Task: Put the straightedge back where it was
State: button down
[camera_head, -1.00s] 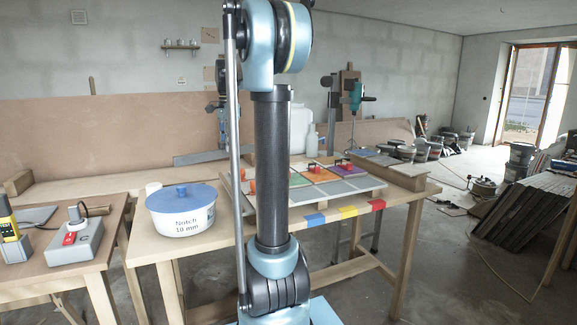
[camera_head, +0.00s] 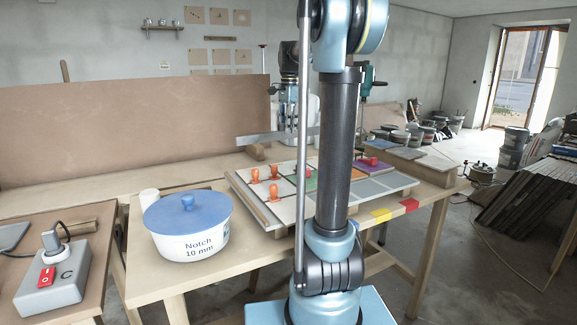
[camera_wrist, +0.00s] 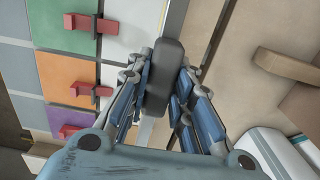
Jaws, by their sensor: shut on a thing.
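My gripper (camera_wrist: 166,82) is shut on the dark handle (camera_wrist: 167,60) of the straightedge. The straightedge (camera_wrist: 176,18) is a grey metal bar running lengthwise through the wrist view. In the head view the straightedge (camera_head: 262,139) is held roughly level above the back of the work table, left of my arm. My gripper (camera_head: 291,112) is small there and partly hidden behind my arm. The far right part of the bar is hidden too. The wrist view shows the tile board to the left of the bar and a wooden block (camera_wrist: 286,65) to its right.
The tile board (camera_head: 284,218) carries coloured tiles and several orange or red clips. A white tub (camera_head: 190,240) with a blue lid stands front left of it. A switch box (camera_head: 55,285) sits on the left table. A tall brown panel (camera_head: 130,130) stands behind.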

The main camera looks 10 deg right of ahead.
notch_tip(320, 180, down, 10)
jog(key=shift+s+d+f, duration=0.1)
dwell(0.7)
jog(key=c, duration=1.4)
grip_release()
notch_tip(320, 180, up, 12)
jog(key=shift+d+r, duration=0.1)
